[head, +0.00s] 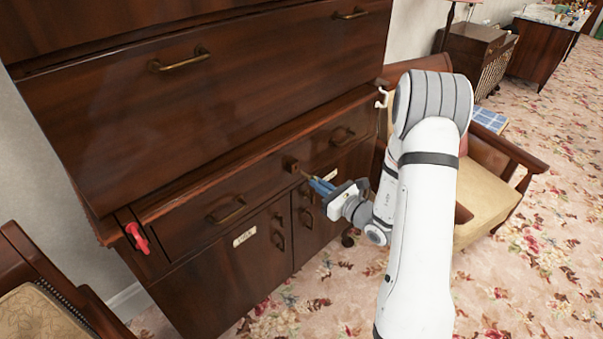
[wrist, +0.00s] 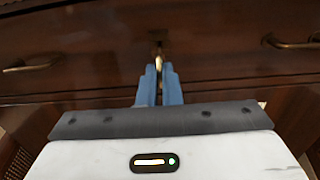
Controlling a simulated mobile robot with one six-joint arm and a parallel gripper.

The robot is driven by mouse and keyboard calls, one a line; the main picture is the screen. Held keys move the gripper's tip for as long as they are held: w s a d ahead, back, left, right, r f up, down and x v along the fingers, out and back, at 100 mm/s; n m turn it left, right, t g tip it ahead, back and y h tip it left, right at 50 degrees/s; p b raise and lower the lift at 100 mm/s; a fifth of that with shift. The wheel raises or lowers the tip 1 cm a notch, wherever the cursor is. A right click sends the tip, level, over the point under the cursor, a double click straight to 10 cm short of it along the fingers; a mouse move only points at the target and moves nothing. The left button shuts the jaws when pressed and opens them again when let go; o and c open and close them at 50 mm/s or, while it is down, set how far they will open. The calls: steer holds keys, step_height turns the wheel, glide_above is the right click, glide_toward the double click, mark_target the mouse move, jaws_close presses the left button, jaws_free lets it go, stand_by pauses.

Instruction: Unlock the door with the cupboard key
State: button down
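My gripper (head: 316,182) has blue fingers close together at the front of the dark wooden cabinet (head: 180,110). In the wrist view the fingers (wrist: 159,84) are shut on a small brass key (wrist: 159,62), only part of which shows between and beyond the tips. The key points at a small dark block with the lock (head: 290,164), in the middle of the drawer front above the cupboard doors (head: 240,270). I cannot tell whether its tip is inside the lock. The cupboard doors look closed.
Brass drawer handles (head: 227,210) and (head: 342,137) flank the lock. A red object (head: 136,238) sticks out at the cabinet's left end. A wooden chair (head: 40,300) stands at lower left, an armchair (head: 485,200) at right. Flowered carpet (head: 540,270) is open at right.

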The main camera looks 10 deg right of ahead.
steer(key=shift+s+d, duration=0.1)
steer(key=w+d+r+n+g+y+p, duration=0.1)
steer(key=w+d+r+p, duration=0.15)
steer(key=r, duration=1.05)
steer(key=w+d+r+n+g+y+p, duration=0.1)
steer(key=w+r, duration=0.2)
steer(key=r, duration=0.9)
steer(key=s+d+r+m+h+p, duration=0.1)
steer(key=r, duration=1.1)
steer(key=s+d+r+m+t+h+p, duration=0.1)
steer(key=s+r+p, duration=0.1)
steer(key=r, duration=1.1)
steer(key=shift+r+h, duration=0.15)
steer(key=shift+h, duration=0.15)
steer(key=shift+p, duration=0.3)
steer(key=shift+r+p+x, duration=0.1)
steer(key=shift+p+x, duration=0.15)
steer(key=shift+x, duration=0.95)
steer(key=shift+r+p+x, duration=0.15)
steer(key=shift+p+x, duration=0.05)
steer(key=shift+x, duration=0.95)
steer(key=shift+p+x, duration=0.5)
steer(key=shift+x, duration=1)
